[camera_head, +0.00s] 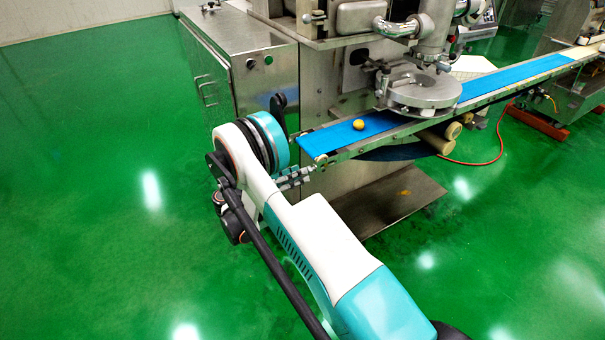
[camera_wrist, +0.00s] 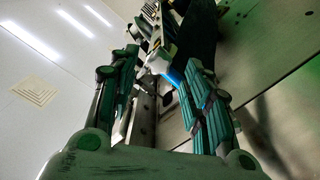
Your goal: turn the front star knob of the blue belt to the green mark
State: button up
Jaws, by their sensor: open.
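The blue belt (camera_head: 345,134) runs from its near left end back to the upper right, beside the steel machine. My gripper (camera_head: 294,178) is just below and left of that near end, partly hidden by my arm. In the wrist view, my gripper (camera_wrist: 160,100) has its two green-padded fingers apart, with an open gap between them. The belt frame and a small blue strip of the belt (camera_wrist: 176,76) show beyond the gap. A small pale fitting (camera_head: 321,159) sits at the belt's near end; I cannot tell whether it is the star knob. I cannot make out the green mark.
A round yellow ball (camera_head: 359,124) lies on the belt near a round steel plate (camera_head: 420,90). A steel cabinet (camera_head: 240,75) stands behind my arm. A metal plate (camera_head: 395,200) lies under the belt. The green floor at left is clear.

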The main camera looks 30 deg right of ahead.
jog(key=a, duration=0.9)
jog(key=shift+s, duration=0.15)
